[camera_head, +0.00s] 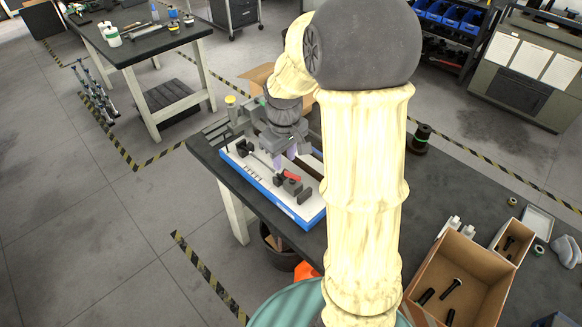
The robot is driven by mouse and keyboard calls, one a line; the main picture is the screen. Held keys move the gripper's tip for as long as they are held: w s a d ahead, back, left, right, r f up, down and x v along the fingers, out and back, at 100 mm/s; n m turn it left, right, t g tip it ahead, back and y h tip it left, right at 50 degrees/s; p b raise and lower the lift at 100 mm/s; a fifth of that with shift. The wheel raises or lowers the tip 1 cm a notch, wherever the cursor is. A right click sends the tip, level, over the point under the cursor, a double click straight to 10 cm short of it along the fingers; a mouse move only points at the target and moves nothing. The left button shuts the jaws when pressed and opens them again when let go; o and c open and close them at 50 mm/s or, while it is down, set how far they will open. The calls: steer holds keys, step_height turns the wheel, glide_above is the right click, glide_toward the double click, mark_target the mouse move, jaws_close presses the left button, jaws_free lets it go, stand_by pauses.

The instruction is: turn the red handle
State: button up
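The red handle (291,176) is a small lever on a dark fixture. The fixture sits on a white-topped board with blue sides (262,184) near the left edge of the dark workbench. My gripper (285,156) is above the board, pointing down, just behind and above the red handle. Its purple fingertips show apart, with nothing seen between them. I cannot tell whether a fingertip touches the handle. My pale arm hides the right part of the board and the bench behind it.
An open cardboard box (461,275) with dark bolts, a smaller box (514,240) and white bottles stand at the bench's right. A black spool (421,138) is behind my arm. Another table (140,42) stands back left. Floor at left is mostly clear.

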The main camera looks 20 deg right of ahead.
steer(key=s+a+f+m+t, duration=0.1)
steer(key=s+a+m, duration=0.3)
steer(key=s, duration=0.8)
steer(key=shift+s+a+t, duration=0.3)
steer(key=shift+s+a, duration=0.05)
steer(key=shift+a, duration=0.15)
